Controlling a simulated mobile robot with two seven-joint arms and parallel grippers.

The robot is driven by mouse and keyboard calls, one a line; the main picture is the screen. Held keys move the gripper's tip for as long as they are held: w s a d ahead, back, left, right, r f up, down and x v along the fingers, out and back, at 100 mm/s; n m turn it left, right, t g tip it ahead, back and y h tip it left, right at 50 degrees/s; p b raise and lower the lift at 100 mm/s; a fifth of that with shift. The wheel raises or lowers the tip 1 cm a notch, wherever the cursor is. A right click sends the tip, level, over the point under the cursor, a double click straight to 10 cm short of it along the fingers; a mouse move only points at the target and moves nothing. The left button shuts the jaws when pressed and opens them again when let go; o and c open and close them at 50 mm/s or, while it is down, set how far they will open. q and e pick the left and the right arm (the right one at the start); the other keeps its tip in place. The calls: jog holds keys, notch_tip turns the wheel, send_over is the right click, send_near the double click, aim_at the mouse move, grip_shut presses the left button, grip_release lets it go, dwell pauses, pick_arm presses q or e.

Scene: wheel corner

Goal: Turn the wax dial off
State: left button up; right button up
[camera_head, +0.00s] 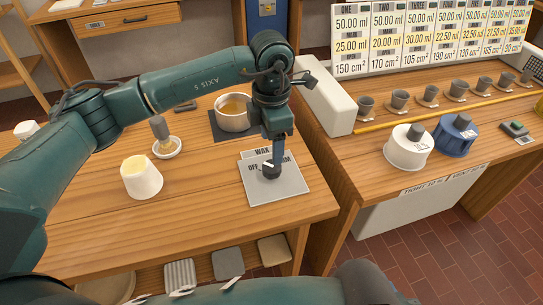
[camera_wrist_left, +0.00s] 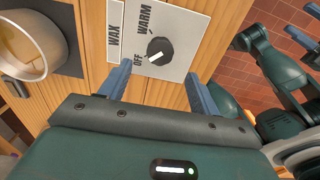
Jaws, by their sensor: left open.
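The wax dial (camera_head: 270,170) is a dark round knob on a light grey plate (camera_head: 285,190) labelled WAX, with OFF at left and WARM at right. In the left wrist view the knob (camera_wrist_left: 160,50) has a white mark on the side toward the OFF label. My left gripper (camera_head: 277,160) points down at the dial and partly covers it and the WARM label. In the wrist view its blue fingers (camera_wrist_left: 157,75) are open and apart, with the knob appearing between and just beyond their tips. Contact with the knob cannot be told.
A pot (camera_head: 233,113) of yellow liquid sits on a dark mat behind the plate. A white cup (camera_head: 141,177) and a small dish with a brush (camera_head: 166,147) stand left. A second table (camera_head: 350,165) at right holds a white jar (camera_head: 408,150) and blue jar (camera_head: 455,136).

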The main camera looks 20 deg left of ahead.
pick_arm(q)
notch_tip(320, 180, up, 6)
dwell(0.5)
